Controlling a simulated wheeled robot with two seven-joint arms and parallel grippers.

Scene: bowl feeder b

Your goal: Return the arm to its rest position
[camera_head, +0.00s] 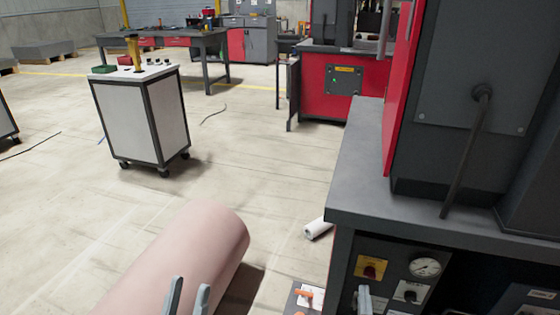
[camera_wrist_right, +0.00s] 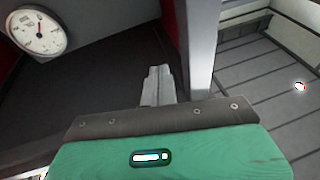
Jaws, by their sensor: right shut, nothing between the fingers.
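My left gripper (camera_head: 188,297) shows at the bottom of the head view, its two fingers apart with nothing between them, in front of a large pink cylinder (camera_head: 200,248). My right gripper (camera_head: 363,300) shows at the bottom edge of the head view, in front of the machine's control panel. In the right wrist view its fingers (camera_wrist_right: 158,76) are together and hold nothing. Most of both arms is out of view.
The red and grey machine (camera_head: 360,160) with a pressure gauge (camera_head: 425,267) fills the right side; the gauge also shows in the right wrist view (camera_wrist_right: 37,31). A white roll (camera_head: 318,229) lies on the floor. A wheeled cabinet (camera_head: 140,120) stands at the left.

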